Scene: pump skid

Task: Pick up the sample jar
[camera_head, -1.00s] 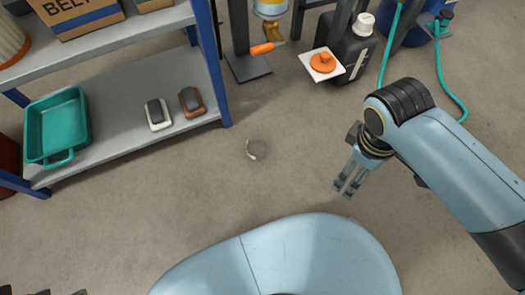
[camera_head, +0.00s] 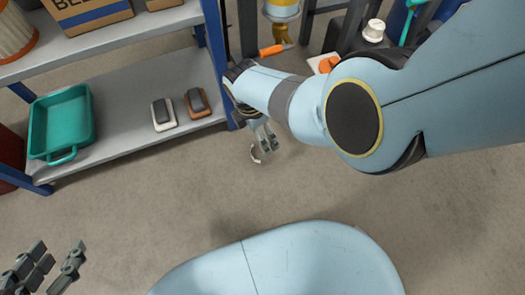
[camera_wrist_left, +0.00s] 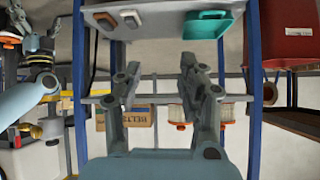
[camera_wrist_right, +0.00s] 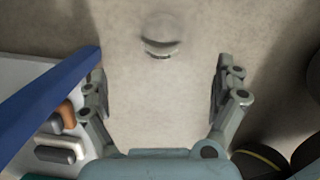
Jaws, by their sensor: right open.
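The sample jar (camera_head: 256,157) is a small, mostly clear thing with a pale edge, on the bare floor below the shelf's right post. It also shows in the right wrist view (camera_wrist_right: 161,40), top centre, as a clear round shape with a pale rim. My right gripper (camera_head: 266,147) is open and empty, its fingertips pointing toward the jar and very close to it in the head view. In the right wrist view the jar lies beyond the gap between the fingertips. My left gripper (camera_head: 58,255) is open and empty at the lower left, far from the jar.
A blue-posted shelf (camera_head: 140,108) stands at the left with a teal tray (camera_head: 62,122) and two small blocks. Its post (camera_head: 216,62) is near my right gripper. An orange-handled valve (camera_head: 272,49) and a white-capped bottle (camera_head: 374,30) are behind. The floor in front is clear.

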